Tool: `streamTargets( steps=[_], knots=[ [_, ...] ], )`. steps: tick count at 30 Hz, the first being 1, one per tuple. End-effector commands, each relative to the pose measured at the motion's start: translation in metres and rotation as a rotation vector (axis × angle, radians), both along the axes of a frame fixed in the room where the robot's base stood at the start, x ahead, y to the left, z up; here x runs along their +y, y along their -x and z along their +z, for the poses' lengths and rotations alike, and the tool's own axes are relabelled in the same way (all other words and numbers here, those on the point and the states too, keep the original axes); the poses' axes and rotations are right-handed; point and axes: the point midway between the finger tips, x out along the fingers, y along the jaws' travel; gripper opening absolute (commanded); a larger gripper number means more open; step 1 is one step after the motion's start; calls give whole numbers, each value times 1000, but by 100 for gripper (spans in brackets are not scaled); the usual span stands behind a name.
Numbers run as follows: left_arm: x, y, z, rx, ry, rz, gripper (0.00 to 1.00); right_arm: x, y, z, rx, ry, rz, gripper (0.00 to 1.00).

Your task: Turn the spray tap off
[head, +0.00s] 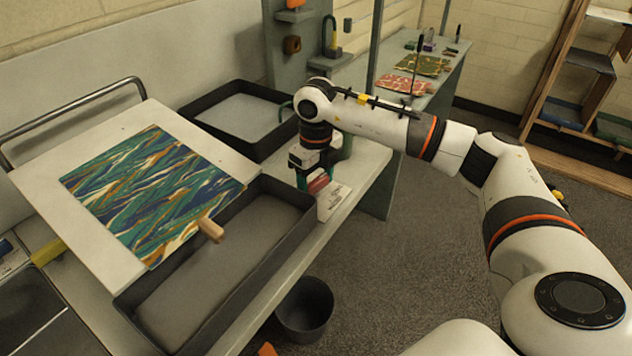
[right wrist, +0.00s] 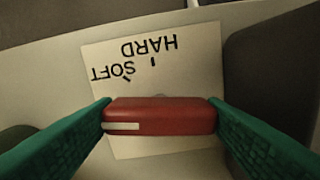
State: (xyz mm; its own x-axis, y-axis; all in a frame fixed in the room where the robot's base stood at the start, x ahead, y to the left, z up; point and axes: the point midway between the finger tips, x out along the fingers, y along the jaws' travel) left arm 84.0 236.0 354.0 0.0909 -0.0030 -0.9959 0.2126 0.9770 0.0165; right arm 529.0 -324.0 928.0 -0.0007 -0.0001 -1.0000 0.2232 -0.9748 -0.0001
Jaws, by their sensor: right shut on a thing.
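A red bar-shaped handle (right wrist: 160,116) with a white stripe near its left end lies crosswise in the right wrist view. My right gripper's (right wrist: 160,115) teal fingers are shut on its two ends. Behind it is a pale plate (right wrist: 195,70) lettered HARD and SOFT, upside down, with short tick marks. In the head view the red handle (head: 318,183) and the plate (head: 333,203) are at the bench's front edge, under my right gripper (head: 317,182). I cannot make out the word OFF or a spray outlet. My left gripper is not in view.
A dark tray (head: 308,222) is just left of the plate, with a board (head: 40,165) carrying a marbled sheet (head: 150,190) over it. A second dark tray (head: 190,105) is behind. A black bucket (head: 305,310) stands on the floor below. The floor at right is clear.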

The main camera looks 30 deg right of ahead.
Motion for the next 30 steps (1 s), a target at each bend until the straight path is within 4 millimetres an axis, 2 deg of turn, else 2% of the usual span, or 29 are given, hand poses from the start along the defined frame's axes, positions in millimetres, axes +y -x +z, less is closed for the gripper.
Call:
streamTargets(
  steps=[12, 27, 28, 30],
  knots=[
    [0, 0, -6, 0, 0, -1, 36, 0, 0, 1, -2, -1, 167, 43],
    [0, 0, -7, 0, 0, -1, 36, 0, 0, 1, -2, -1, 185, 43],
    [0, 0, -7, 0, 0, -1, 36, 0, 0, 1, -2, -1, 185, 70],
    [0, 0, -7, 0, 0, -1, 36, 0, 0, 1, -2, -1, 185, 82]
  ],
)
